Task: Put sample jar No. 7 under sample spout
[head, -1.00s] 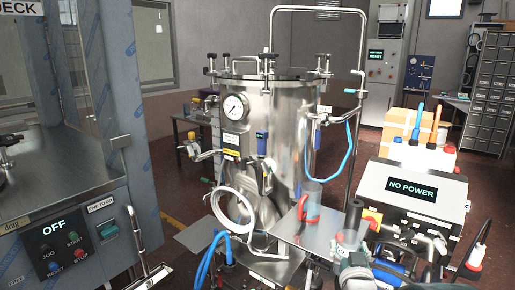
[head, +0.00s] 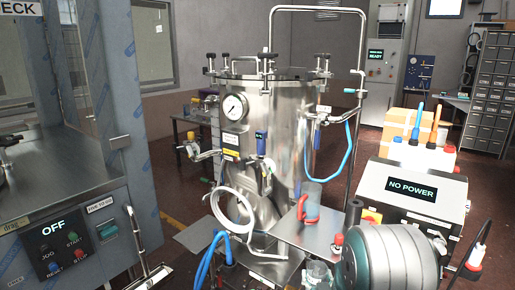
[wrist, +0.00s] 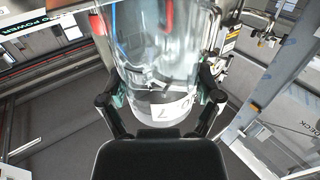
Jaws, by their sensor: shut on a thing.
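Sample jar No. 7 (wrist: 150,60) is a clear jar that fills the upper middle of the wrist view. Its white label (wrist: 172,113) shows a 7 upside down. My gripper (wrist: 160,92) is shut on the jar, one finger on each side. In the head view a clear glass rim (head: 318,272), seemingly this jar, shows at the bottom edge beside my grey arm link, which hides the gripper. The steel vessel (head: 290,135) stands behind, with valves and fittings on its front. I cannot tell for certain which fitting is the sample spout.
A clear jug with a red handle (head: 312,203) stands on a steel shelf (head: 285,223) before the vessel. A red-capped item (head: 337,243) is close to my arm. A white hose coil and blue hoses hang at the vessel's front. The NO POWER box (head: 412,190) stands right.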

